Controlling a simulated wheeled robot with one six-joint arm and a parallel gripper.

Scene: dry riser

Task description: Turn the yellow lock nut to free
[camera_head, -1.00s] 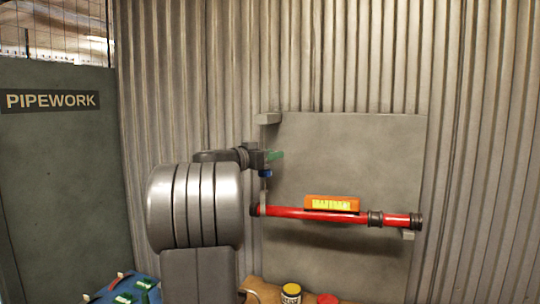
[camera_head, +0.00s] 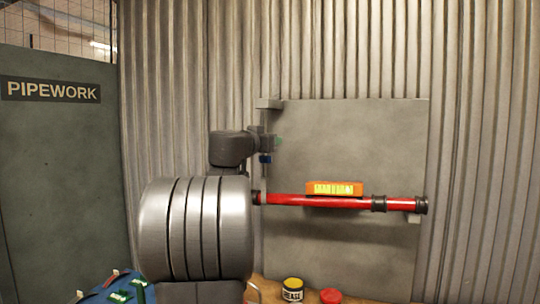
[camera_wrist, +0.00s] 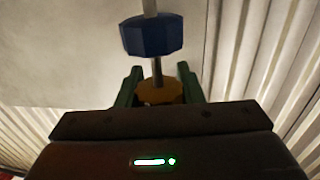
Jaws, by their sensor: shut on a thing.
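The yellow lock nut (camera_wrist: 160,92) sits on a thin dark stem in the wrist view, just below a faceted blue knob (camera_wrist: 152,36). My gripper (camera_wrist: 159,80) has its green fingers on either side of the nut and is shut on it. The near part of the nut is hidden behind my gripper's body. In the head view the blue knob (camera_head: 265,159) shows small below my gripper (camera_head: 279,140), at the left edge of the grey panel. The nut is hidden there by my wrist.
A red pipe (camera_head: 290,200) with black collars runs across the grey panel (camera_head: 345,135), and an orange level (camera_head: 334,188) rests on it. A grease tin (camera_head: 292,289) and a red-lidded pot (camera_head: 330,296) stand below. A blue case (camera_head: 100,292) is at lower left.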

